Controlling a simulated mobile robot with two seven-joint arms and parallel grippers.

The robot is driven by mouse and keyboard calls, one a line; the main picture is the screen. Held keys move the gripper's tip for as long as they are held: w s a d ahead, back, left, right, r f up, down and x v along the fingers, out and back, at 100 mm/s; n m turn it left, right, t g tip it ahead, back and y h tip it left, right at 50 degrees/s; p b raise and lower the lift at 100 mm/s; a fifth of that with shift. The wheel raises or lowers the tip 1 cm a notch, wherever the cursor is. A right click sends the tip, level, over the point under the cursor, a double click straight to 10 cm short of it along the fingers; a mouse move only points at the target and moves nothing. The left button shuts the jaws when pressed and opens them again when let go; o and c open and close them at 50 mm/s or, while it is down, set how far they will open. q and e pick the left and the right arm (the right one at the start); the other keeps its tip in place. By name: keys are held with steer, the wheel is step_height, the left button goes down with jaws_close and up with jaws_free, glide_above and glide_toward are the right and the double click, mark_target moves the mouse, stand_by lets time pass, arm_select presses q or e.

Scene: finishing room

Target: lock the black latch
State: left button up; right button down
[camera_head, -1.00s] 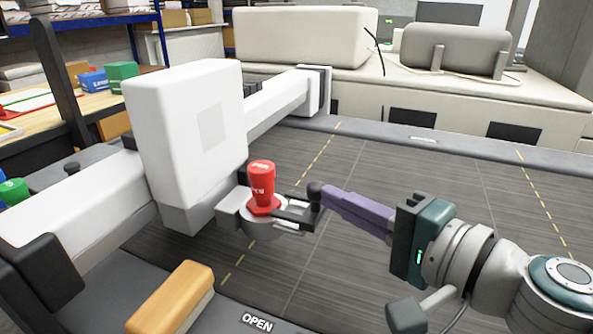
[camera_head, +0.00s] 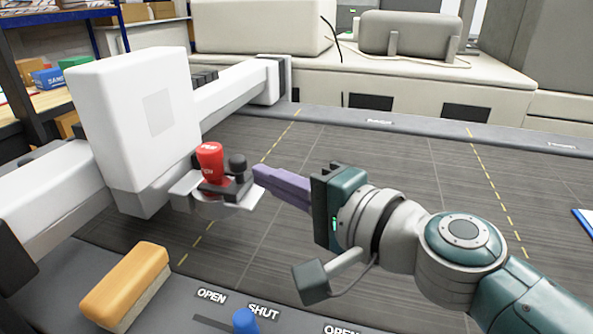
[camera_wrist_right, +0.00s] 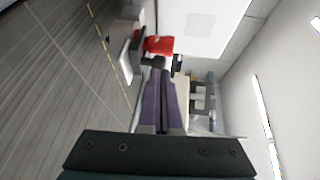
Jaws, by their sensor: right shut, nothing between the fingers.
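The black latch (camera_head: 238,163) is a dark lever with a round knob. It lies across a light bracket (camera_head: 248,196) under the white carriage head (camera_head: 135,120), close to the red handle (camera_head: 210,160). My right gripper (camera_head: 260,173) is shut and empty, its purple fingers pointing left, with the tips right beside the latch knob. I cannot tell whether they touch. In the right wrist view the purple fingers (camera_wrist_right: 160,78) reach to the dark knob (camera_wrist_right: 158,62), with the red handle (camera_wrist_right: 158,45) just beyond. My left gripper is not in view.
A wooden-topped brush (camera_head: 125,285) lies on the front ledge, with a blue knob (camera_head: 244,320) and OPEN and SHUT labels to its right. The dark slatted bed (camera_head: 350,150) is clear around my right arm. A white beam (camera_head: 235,90) runs behind the carriage.

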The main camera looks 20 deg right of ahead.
steer(key=f+v, duration=0.1)
steer(key=v, duration=0.9)
steer(key=s+a+n+g+p, duration=0.2)
steer(key=s+a+n+g, duration=0.35)
steer(key=s+n, duration=0.4)
steer(key=s+d+f+n+g+h+p, duration=0.25)
steer(key=s+d+n+g+h, duration=0.25)
steer(key=s+d+h, duration=0.35)
arm_select(q)
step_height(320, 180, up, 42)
steer(key=p, duration=3.7)
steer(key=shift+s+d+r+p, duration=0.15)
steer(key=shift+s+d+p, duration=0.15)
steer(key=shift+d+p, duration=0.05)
arm_select(e)
step_height(320, 180, up, 38)
steer(key=s+d, duration=0.1)
steer(key=d, duration=0.1)
steer(key=shift+d, duration=0.35)
steer(key=shift+s+f+g+y, duration=0.1)
steer(key=shift+f+g+y, duration=0.05)
steer(key=shift+g+y, duration=0.1)
